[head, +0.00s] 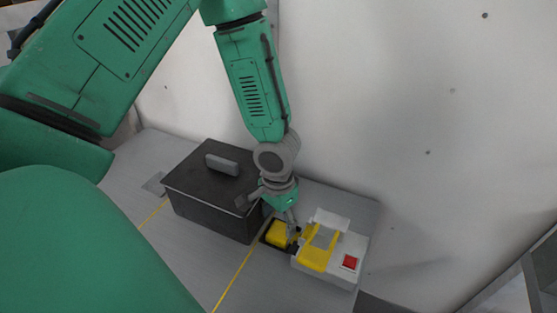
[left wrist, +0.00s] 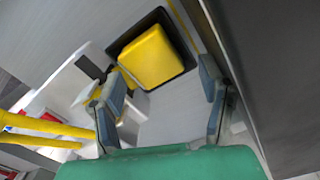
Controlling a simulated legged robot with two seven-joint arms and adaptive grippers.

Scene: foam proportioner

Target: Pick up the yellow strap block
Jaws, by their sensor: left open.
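The yellow strap block (head: 277,233) sits on a small black pad on the grey table, between a dark box and a white device. In the left wrist view the yellow strap block (left wrist: 153,57) lies beyond my fingertips, in full view on its black pad. My left gripper (head: 293,226) points down close beside the block in the head view and partly overlaps it. In the left wrist view the fingers of my left gripper (left wrist: 164,92) are spread apart with nothing between them. I cannot tell its exact height above the block. My right gripper is not in view.
The dark box (head: 210,204) with a grey handle stands close to the left of the block. The white device (head: 325,272) with yellow parts and a red button (head: 349,262) stands close to the right. A pale wall rises behind. The table's left front part is clear.

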